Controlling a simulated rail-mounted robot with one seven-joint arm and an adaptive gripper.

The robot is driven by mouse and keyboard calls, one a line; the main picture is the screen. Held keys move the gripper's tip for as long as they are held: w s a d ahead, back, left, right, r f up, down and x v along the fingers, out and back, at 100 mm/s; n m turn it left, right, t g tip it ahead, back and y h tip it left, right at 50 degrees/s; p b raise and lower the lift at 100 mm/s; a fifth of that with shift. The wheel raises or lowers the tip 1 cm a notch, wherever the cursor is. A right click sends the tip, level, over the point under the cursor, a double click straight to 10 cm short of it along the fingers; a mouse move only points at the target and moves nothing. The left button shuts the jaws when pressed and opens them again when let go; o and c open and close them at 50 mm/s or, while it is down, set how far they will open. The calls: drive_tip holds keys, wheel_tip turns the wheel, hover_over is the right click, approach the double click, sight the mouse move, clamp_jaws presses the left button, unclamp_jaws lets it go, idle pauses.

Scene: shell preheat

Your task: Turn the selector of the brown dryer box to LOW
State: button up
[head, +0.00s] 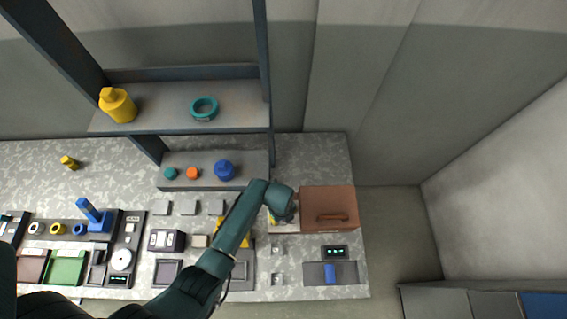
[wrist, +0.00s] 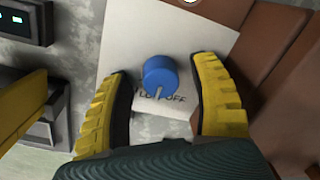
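The brown dryer box (head: 327,203) stands at the right end of the bench, with a handle on its top. In the wrist view its brown side (wrist: 262,75) shows at the right. The selector is a blue round knob (wrist: 160,73) with a pale pointer line, on a white label plate (wrist: 122,45). The pointer is directed down toward printed words; "OFF" is readable, and the word left of it is partly hidden. My gripper (wrist: 163,110) is open, its yellow fingers on either side of the knob with gaps. In the head view my arm hides the knob.
A dark device with a lit display (wrist: 22,18) is at the wrist view's upper left. In the head view a small display (head: 334,252) and a panel with a blue part (head: 330,272) lie in front of the box. A shelf (head: 180,105) stands behind the bench.

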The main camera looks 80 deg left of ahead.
wheel_tip(320, 180, up, 12)
drive_tip(key=shift+s+d, duration=0.15)
drive_tip(key=shift+s, duration=0.15)
idle(0.6)
